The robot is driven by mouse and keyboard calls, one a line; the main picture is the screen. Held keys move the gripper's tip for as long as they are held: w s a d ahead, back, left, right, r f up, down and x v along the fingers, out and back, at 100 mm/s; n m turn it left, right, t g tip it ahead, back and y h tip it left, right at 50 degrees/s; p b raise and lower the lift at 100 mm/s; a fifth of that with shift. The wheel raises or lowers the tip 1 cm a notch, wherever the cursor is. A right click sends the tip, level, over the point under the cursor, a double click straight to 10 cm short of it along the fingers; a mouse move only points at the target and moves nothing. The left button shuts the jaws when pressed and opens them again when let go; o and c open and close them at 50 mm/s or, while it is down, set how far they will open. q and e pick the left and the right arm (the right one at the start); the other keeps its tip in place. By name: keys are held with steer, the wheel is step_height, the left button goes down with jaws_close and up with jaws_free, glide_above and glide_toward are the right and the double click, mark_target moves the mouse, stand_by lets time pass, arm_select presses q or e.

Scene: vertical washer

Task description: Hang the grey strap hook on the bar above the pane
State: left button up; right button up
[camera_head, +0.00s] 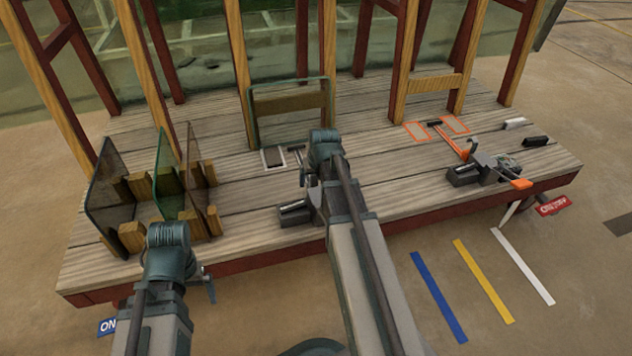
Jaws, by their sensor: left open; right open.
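A grey T-shaped tool (300,160), which looks like the grey strap hook, lies on the plank deck (240,190) just left of my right wrist. My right arm partly covers it. The clear pane (265,128) stands upright between wooden posts behind it. A wooden bar (290,102) shows through the pane; the picture's top edge cuts off the posts, and I cannot see a bar above the pane. My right gripper (318,198) is over the deck, mostly hidden under its wrist, open. My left gripper (206,286) is at the deck's front left edge, mostly hidden, open. I see nothing held.
A wooden rack (132,235) with several upright panes stands at the left. A dark block (296,212) sits beside my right arm. An orange tool (464,150) and another dark block (465,175) lie at the right. The deck between the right arm and orange tool is clear.

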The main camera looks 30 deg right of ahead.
mark_target(314, 183)
steer(key=shift+b+x, duration=2.1)
steer(key=shift+x, duration=0.65)
steer(key=shift+c, duration=0.2)
jaws_close()
steer(key=shift+r, duration=0.1)
steer(key=shift+r, duration=0.1)
step_height(314, 183, up, 10)
steer(key=p, duration=1)
